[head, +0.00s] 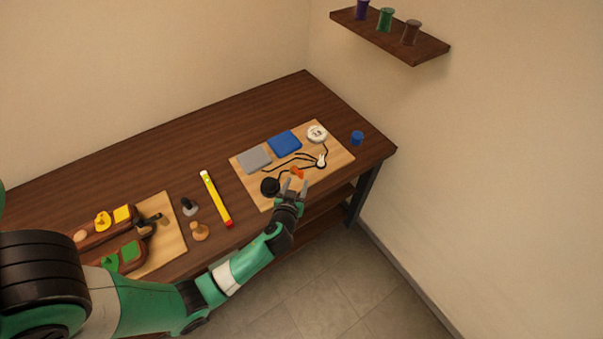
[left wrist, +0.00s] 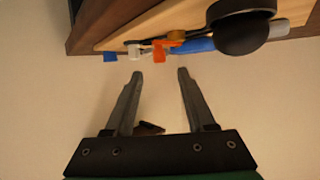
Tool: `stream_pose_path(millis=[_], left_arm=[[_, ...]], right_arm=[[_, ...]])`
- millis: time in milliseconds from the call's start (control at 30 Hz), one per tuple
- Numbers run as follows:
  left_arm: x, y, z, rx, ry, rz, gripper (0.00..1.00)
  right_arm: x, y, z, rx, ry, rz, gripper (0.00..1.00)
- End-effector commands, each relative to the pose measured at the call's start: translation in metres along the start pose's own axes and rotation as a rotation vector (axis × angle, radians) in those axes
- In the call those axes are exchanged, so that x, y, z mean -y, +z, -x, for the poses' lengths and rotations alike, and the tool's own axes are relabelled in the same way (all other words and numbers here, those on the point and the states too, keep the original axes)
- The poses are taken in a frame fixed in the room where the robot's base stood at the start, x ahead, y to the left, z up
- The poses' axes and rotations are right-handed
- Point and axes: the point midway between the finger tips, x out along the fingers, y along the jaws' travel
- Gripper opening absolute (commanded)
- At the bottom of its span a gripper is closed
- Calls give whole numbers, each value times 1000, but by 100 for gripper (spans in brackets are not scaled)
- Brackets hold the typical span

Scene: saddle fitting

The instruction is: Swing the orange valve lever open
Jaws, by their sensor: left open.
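The orange valve lever (head: 297,172) is on the wooden board (head: 251,193) on the right part of the table. My left gripper (head: 293,185) is at the board's front edge, just in front of the lever, with its fingers apart and nothing between them. In the left wrist view the lever (left wrist: 165,47) lies just beyond the fingertips of the gripper (left wrist: 160,74), with a visible gap. Which way the lever is turned is too small to tell. My right gripper is not in view.
A black round knob (head: 270,186) stands left of the lever; it looms large in the left wrist view (left wrist: 246,32). Black cords, a blue pad (head: 285,143), a grey pad (head: 254,158) and a white dial (head: 317,133) share the board. A yellow level (head: 215,198) lies left.

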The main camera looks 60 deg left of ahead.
Motion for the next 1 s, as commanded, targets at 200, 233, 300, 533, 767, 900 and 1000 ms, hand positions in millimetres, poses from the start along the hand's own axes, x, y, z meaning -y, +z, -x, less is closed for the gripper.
stream_pose_path(millis=[200, 233, 300, 533, 767, 900, 1000], left_arm=[[0, 1, -51, 0, -2, 3, 55], [0, 1, -56, 1, -2, 3, 55], [0, 1, -67, 0, -1, 2, 55], [0, 0, -79, 0, 1, 1, 55], [0, 0, -78, 0, 1, 1, 46], [0, 0, -78, 0, 1, 1, 21], [0, 0, -78, 0, 1, 1, 3]], right_arm=[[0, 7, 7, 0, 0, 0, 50], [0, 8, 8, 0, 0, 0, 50], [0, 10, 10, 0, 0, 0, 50], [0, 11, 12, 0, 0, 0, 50], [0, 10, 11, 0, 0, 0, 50], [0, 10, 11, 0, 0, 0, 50], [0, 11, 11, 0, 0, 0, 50]])
